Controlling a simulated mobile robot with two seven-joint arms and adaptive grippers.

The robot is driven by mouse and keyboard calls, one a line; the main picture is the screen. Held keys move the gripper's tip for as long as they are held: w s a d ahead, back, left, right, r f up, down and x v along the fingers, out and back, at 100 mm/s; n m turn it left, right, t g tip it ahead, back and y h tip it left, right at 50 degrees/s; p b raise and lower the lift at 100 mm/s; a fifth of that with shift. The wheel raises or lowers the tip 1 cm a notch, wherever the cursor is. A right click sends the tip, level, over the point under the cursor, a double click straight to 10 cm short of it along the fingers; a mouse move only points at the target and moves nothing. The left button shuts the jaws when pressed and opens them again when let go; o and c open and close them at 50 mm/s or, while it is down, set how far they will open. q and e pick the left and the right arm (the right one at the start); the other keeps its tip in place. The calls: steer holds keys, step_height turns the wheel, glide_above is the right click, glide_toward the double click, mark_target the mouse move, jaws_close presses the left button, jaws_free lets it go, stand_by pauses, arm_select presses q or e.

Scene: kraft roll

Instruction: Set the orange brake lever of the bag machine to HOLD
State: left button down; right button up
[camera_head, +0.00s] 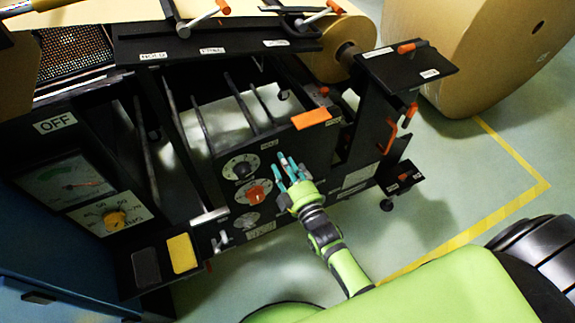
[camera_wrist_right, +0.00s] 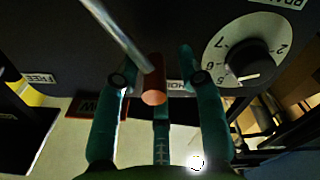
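In the right wrist view, the brake lever is a bare metal rod with an orange-red grip (camera_wrist_right: 154,88). The grip's end faces the camera, in front of a dark panel. A FREE label (camera_wrist_right: 39,78) is to its left and a partly hidden label starting with HO (camera_wrist_right: 177,85) is just right of it. My right gripper (camera_head: 288,163) is at the front of the bag machine (camera_head: 190,225), beside its dials. In the wrist view its teal fingers (camera_wrist_right: 155,82) are spread on both sides of the grip, with gaps showing. In the head view I cannot pick out this lever. My left gripper is not in view.
A black dial (camera_wrist_right: 240,62) is close to the right finger. In the head view, a red knob (camera_head: 254,192) is left of the gripper, and an orange block (camera_head: 312,118) is above it. Large kraft rolls (camera_head: 490,55) stand at upper right.

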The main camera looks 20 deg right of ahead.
steer(key=shift+f, duration=0.35)
steer(key=shift+s, duration=0.15)
steer(key=shift+s+d, duration=0.1)
steer(key=shift+s, duration=0.15)
steer(key=s, duration=1.1)
steer(key=shift+d+r, duration=0.15)
steer(key=shift+d, duration=0.3)
steer(key=shift+s, duration=0.1)
